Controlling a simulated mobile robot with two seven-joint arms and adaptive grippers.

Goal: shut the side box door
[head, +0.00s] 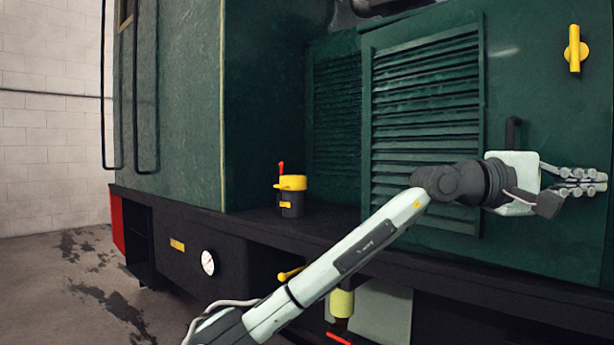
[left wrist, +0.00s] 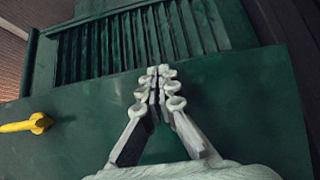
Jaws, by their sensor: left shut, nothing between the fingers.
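The side box door looks to be the large green panel (head: 540,90) with a louvred grille (head: 425,110) at the right of the head view. It carries a yellow turn handle (head: 575,50) and a black grab handle (head: 513,130). Its left edge stands forward of a recessed louvred panel (head: 337,115); I cannot tell how far it is open. My left gripper (head: 598,182) is shut and empty in front of the panel, below the yellow handle. In the left wrist view the closed fingers (left wrist: 158,72) lie over green metal, with louvres (left wrist: 140,40) beyond and the yellow handle (left wrist: 28,124) at left.
A dark pot (head: 291,198) with a yellow rim and red stick stands on the black ledge (head: 265,222). Below are a round gauge (head: 208,262), a yellow lever (head: 290,273) and a yellow cylinder (head: 342,302). Open floor (head: 60,290) lies at left.

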